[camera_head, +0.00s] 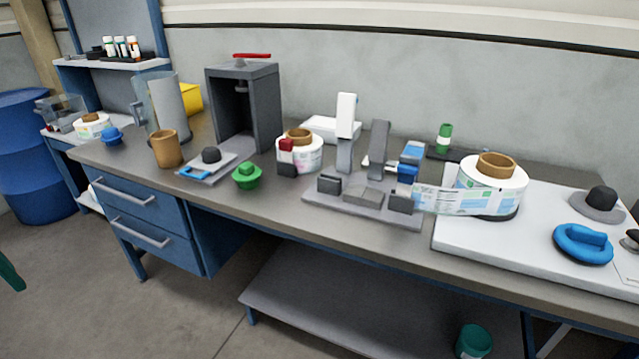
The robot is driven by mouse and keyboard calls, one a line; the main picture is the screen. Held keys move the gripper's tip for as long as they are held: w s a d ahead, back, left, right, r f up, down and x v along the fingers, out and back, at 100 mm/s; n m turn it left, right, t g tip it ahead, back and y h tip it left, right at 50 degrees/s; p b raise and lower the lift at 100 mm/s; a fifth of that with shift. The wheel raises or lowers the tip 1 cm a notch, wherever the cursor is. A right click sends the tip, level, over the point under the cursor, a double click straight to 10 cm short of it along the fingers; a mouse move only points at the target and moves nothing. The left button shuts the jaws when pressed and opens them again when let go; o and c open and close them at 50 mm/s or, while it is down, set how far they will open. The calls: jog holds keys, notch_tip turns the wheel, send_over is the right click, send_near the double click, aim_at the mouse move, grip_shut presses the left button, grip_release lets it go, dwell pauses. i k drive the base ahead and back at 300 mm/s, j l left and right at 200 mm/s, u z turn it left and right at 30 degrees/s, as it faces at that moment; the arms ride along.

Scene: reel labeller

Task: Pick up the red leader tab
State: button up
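A small red piece (286,145), which looks like the red leader tab, shows at the front left of a white label roll (309,158) with a brown core. My gripper is not in view.
Left of the roll stands a grey press (262,110) with a red handle (252,56). A green knob (247,176) lies in front. The grey labeller (365,207) stands to the right, with a label strip running to a larger roll (492,190).

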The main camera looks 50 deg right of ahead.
aim_at(286, 146)
jog(key=i+l+z, duration=0.35)
jog(key=i, duration=0.15)
jog(key=i+l+z, duration=0.1)
jog(key=i+z, duration=0.65)
jog(key=i, duration=0.2)
